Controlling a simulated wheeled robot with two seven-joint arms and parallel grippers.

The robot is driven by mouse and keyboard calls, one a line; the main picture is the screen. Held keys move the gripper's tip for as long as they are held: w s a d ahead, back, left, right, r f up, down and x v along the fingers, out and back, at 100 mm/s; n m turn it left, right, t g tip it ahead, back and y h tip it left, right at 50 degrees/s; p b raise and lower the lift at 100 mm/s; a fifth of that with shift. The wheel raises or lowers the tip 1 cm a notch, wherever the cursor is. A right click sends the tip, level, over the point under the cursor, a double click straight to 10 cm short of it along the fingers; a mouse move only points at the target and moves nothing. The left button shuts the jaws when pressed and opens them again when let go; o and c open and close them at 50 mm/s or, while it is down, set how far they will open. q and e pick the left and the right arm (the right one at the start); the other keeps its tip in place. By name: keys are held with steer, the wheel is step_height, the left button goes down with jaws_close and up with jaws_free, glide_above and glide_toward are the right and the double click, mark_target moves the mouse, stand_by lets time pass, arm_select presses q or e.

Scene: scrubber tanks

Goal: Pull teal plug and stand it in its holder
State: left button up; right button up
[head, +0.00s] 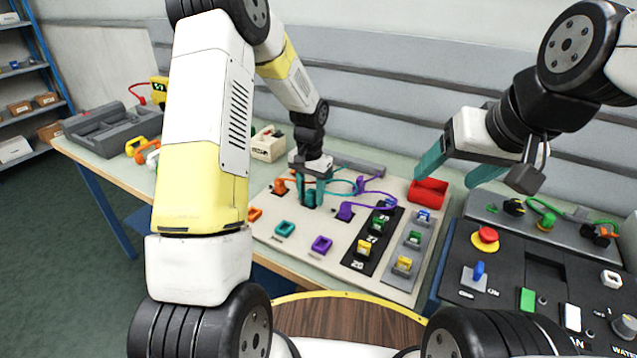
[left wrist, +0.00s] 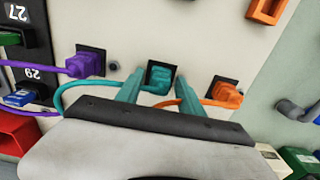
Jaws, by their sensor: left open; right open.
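The teal plug (left wrist: 160,79) sits in a dark socket on the pale board, its teal cable running off to the left in the left wrist view. My left gripper (left wrist: 158,90) is open, its teal fingers on either side of the plug. In the head view my left gripper (head: 310,193) points down at the board and largely hides the plug. The teal holder (head: 285,229) is an empty square ring at the board's front, between the orange holder (head: 255,214) and the purple holder (head: 321,245). My right gripper (head: 458,168) is open, empty and raised at the right.
An orange plug (left wrist: 226,93) and a purple plug (left wrist: 86,63) sit in sockets on either side, with cables close by. A red bin (head: 428,191) stands behind the board's right side. Colored switches (head: 404,264) line the board's right. A control panel (head: 540,270) stands further right.

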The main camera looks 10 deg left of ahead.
mark_target(311, 192)
stand_by(0.9)
arm_select(q)
jaws_close()
stand_by(1.0)
steer(key=o, duration=0.6)
jaws_free()
step_height(311, 192, up, 8)
steer(key=shift+f, duration=0.1)
